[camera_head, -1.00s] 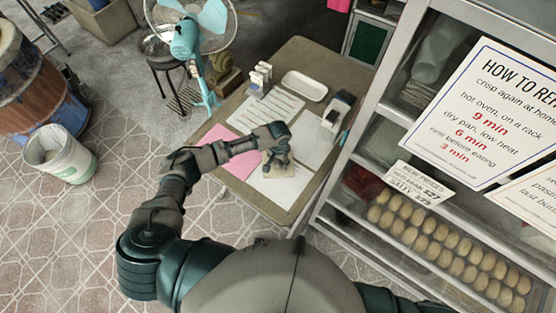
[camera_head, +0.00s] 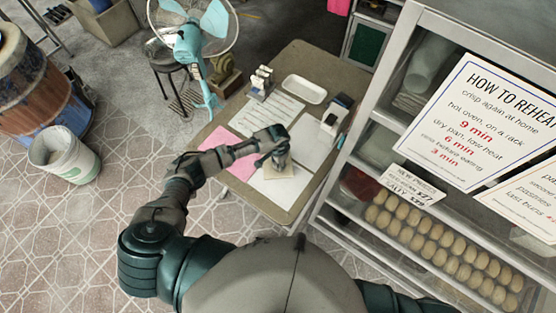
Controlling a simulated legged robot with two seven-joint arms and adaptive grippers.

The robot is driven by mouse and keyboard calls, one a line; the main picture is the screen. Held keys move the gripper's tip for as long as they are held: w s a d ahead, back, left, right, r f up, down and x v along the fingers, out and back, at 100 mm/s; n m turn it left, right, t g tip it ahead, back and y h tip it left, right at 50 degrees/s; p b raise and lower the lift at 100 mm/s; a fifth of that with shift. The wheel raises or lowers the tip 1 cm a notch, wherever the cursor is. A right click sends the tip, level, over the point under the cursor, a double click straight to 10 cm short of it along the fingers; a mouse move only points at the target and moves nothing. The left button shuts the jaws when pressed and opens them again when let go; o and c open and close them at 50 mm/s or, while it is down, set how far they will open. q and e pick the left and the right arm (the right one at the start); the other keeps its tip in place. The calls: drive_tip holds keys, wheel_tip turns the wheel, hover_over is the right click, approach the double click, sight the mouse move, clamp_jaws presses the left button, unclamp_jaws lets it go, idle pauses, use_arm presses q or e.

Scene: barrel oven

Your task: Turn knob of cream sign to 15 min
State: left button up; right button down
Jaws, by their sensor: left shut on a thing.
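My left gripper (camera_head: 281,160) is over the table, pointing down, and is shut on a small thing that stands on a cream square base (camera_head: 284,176). The gripper and wrist cover most of that thing, so I cannot make out a knob, a dial or a 15 min mark. The base lies on white paper near the middle of the table (camera_head: 312,62). My right gripper is out of view.
A pink sheet (camera_head: 221,142) and papers lie around the base. A white tray (camera_head: 304,89) and a dark-topped white device (camera_head: 334,118) are behind. A glass cabinet with a reheating sign (camera_head: 488,125) stands right; a fan (camera_head: 190,42) stands behind left.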

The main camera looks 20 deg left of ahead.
use_arm(q)
drive_tip(key=m+p, duration=0.1)
drive_tip(key=m, duration=0.1)
drive_tip(key=shift+s+m, duration=0.15)
drive_tip(key=shift+m, duration=0.25)
drive_tip(key=m+p, duration=0.1)
drive_tip(key=m, duration=0.2)
drive_tip(key=shift+d+m, duration=0.1)
drive_tip(key=shift+m, duration=0.2)
drive_tip(key=m, duration=0.3)
drive_tip(key=shift+f+p, duration=0.1)
drive_tip(key=shift+p, duration=0.3)
drive_tip(key=shift+m, duration=1.8)
